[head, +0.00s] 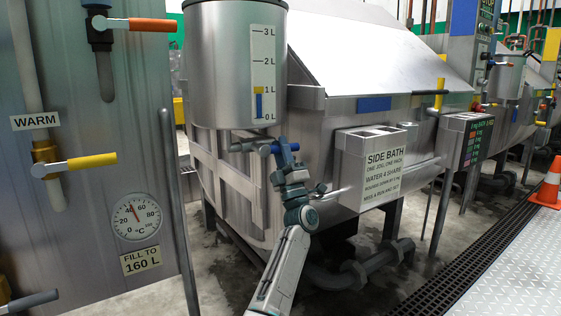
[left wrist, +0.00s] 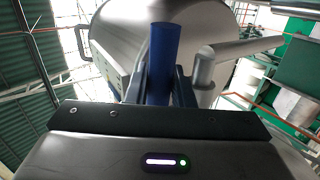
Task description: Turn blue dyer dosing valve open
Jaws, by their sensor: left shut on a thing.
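The steel dosing vessel (head: 220,75) hangs at the upper middle of the head view, with a level scale (head: 263,88) marked 0 L to 3 L. A blue bar and a yellow marker show near 1 L. Under the vessel is its dosing valve (head: 246,146) with a blue handle (head: 291,147). My left gripper (head: 283,156) is at this handle from below. In the left wrist view the blue handle (left wrist: 164,55) stands upright between the two fingers of the gripper (left wrist: 161,85), which are shut on it. Part of the handle is hidden by the gripper. My right gripper is not in view.
A panel with orange (head: 150,25) and yellow (head: 92,161) handles and a dial (head: 135,216) stands at left. A side bath box (head: 366,175) juts out to the right of my gripper. An orange cone (head: 549,185) stands far right beside a floor grate (head: 470,259).

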